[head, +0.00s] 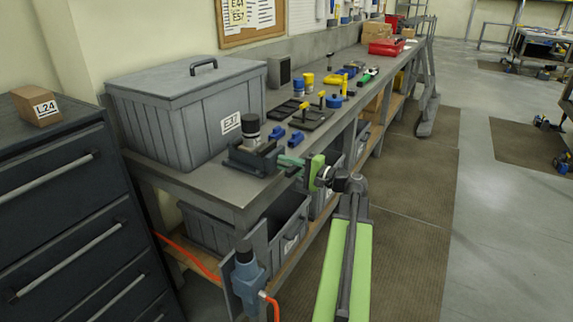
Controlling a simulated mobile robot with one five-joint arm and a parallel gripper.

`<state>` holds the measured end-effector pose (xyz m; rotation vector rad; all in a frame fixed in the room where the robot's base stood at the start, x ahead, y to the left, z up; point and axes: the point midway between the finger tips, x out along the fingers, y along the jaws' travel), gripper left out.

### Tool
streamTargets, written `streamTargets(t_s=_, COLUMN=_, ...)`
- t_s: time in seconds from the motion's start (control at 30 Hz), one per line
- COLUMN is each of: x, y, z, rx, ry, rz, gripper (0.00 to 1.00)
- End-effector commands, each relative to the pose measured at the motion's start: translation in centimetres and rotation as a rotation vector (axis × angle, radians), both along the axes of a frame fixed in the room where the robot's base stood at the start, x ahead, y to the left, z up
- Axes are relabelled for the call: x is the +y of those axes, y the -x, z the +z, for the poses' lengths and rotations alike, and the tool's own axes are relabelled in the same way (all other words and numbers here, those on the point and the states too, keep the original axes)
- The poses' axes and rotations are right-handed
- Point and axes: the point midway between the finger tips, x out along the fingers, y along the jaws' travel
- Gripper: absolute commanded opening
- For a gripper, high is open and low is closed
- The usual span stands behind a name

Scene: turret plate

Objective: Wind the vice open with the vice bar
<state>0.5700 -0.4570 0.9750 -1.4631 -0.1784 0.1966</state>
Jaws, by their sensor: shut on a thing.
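The dark grey vice (256,160) sits at the near front edge of the workbench. A dark cylinder with a pale band (250,133) stands upright at its jaws; I cannot tell how tightly the jaws close on it. My gripper (287,163) is at the right, front side of the vice, over the bench edge, reached by my green arm. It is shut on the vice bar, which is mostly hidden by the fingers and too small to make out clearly.
A large grey lidded bin marked E37 (185,115) stands left of the vice. Blue blocks (287,138) and a black tray (303,117) lie behind it. A blue-grey tool (246,278) hangs at the bench's near end. The aisle floor (415,220) at right is clear.

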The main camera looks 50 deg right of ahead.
Motion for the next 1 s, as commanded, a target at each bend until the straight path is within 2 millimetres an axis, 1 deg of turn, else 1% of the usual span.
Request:
streamTargets(t_s=0.23, x=-0.05, y=-0.14, z=0.21, rx=-0.005, ry=-0.003, rz=-0.002, gripper=0.00)
streamTargets(t_s=0.27, x=-0.05, y=-0.14, z=0.21, rx=-0.005, ry=-0.003, rz=-0.002, gripper=0.22)
streamTargets(t_s=0.4, x=-0.01, y=-0.12, z=0.15, rx=-0.003, ry=-0.003, rz=0.000, gripper=0.40)
streamTargets(t_s=1.0, x=0.05, y=-0.05, z=-0.01, rx=0.000, ry=-0.001, rz=0.001, gripper=0.41)
